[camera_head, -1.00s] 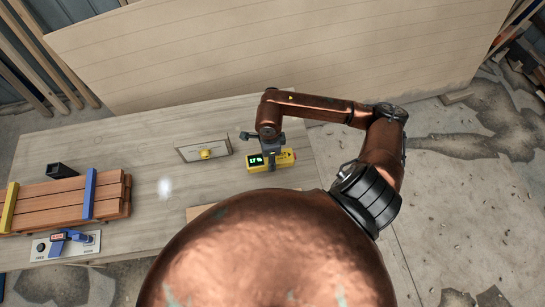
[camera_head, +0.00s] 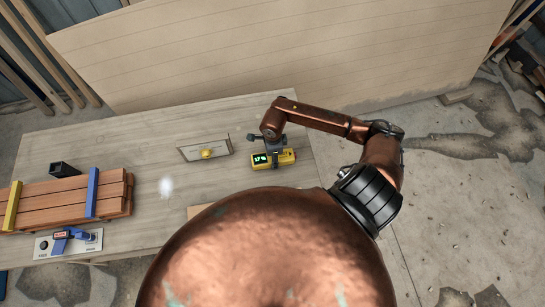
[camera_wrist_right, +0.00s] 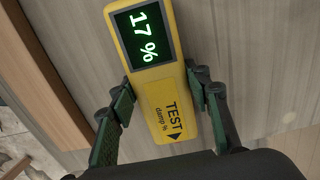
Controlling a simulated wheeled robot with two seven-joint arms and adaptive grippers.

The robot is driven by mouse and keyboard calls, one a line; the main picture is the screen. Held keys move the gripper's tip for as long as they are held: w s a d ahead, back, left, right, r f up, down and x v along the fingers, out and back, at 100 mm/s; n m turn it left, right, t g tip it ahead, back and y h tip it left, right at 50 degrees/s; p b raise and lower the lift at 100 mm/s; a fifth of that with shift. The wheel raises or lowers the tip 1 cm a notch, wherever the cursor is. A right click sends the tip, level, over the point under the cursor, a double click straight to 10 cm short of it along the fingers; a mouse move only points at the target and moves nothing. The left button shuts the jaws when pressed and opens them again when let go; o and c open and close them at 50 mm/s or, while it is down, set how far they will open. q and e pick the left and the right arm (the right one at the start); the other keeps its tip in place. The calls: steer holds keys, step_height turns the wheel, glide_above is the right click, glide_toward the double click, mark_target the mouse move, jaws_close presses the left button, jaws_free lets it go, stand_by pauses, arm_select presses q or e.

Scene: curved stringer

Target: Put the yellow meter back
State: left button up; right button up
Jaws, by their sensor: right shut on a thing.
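The yellow meter (camera_head: 284,158) is on the right part of the table in the head view, its green-lit display to the left. In the wrist view the meter (camera_wrist_right: 150,88) shows "17 %" and a "TEST damp %" label with an arrow. My right gripper (camera_head: 274,150) comes down over the meter from above. In the wrist view its dark green fingers (camera_wrist_right: 160,82) are shut on the meter's two long sides. I cannot tell whether the meter touches the table. My left gripper is not in view.
The wooden table (camera_head: 130,145) has clear room around the meter. Stacked reddish planks (camera_head: 65,200), a dark square tube (camera_head: 63,169) and a blue device on a plate (camera_head: 68,242) are further left. A large board (camera_head: 290,50) stands behind.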

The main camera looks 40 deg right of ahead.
steer(key=shift+f, duration=0.15)
steer(key=o, duration=1.6)
steer(key=shift+r, duration=0.35)
step_height(320, 180, up, 12)
steer(key=b, duration=0.1)
steer(key=shift+f, duration=0.15)
steer(key=shift+f, duration=0.1)
